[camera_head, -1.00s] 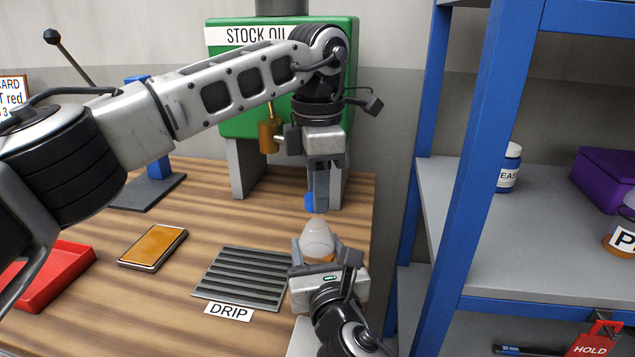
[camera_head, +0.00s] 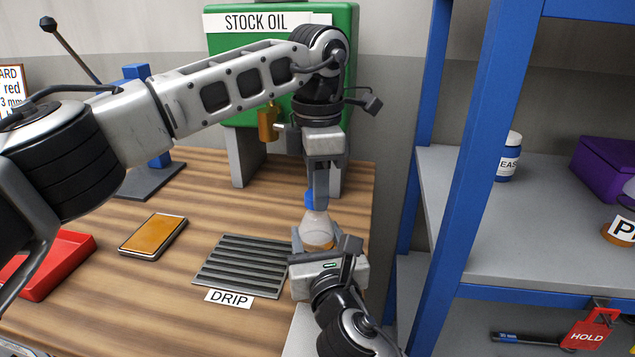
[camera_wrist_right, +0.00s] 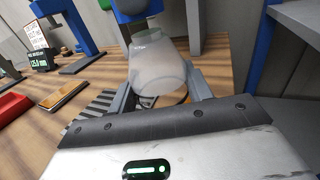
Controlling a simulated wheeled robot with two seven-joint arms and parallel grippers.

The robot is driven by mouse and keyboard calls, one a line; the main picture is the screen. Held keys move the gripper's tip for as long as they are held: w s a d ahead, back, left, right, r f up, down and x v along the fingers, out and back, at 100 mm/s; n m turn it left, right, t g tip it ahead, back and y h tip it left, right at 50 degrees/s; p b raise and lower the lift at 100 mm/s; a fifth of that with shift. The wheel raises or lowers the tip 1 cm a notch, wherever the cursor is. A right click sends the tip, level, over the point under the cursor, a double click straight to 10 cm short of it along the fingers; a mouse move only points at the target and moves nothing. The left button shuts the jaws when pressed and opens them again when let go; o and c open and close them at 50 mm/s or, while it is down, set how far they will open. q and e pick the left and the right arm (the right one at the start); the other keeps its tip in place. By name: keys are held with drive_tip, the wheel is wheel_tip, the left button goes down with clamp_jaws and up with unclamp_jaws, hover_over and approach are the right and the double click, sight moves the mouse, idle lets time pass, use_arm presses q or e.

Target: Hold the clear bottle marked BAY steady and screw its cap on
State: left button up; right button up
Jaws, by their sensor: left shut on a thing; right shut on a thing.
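The clear bottle (camera_head: 318,231) stands upright between the fingers of my right gripper (camera_head: 317,246), which is shut on it. My left gripper (camera_head: 318,197) is shut on the blue cap (camera_head: 309,200) and points down from above. The cap is right at the bottle's mouth; I cannot tell whether its thread has caught. The left fingers hide part of the cap, and my right gripper hides the bottle's lower part.
A slotted DRIP grate (camera_head: 242,266) lies left of the bottle, with an orange-topped pad (camera_head: 153,234) and a red tray (camera_head: 55,264) further left. The green STOCK OIL tank (camera_head: 235,65) stands behind. A blue-posted shelf (camera_head: 462,170) rises close on the right.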

use_arm(q)
drive_tip(key=shift+f, duration=0.55)
drive_tip(key=m, duration=0.5)
drive_tip(key=shift+m, duration=0.4)
drive_tip(key=m, duration=0.7)
drive_tip(key=shift+s, duration=0.1)
drive_tip(key=m, duration=0.8)
drive_tip(key=shift+a, duration=0.1)
drive_tip(key=m, duration=0.6)
drive_tip(key=shift+f, duration=0.1)
drive_tip(key=o, duration=0.9)
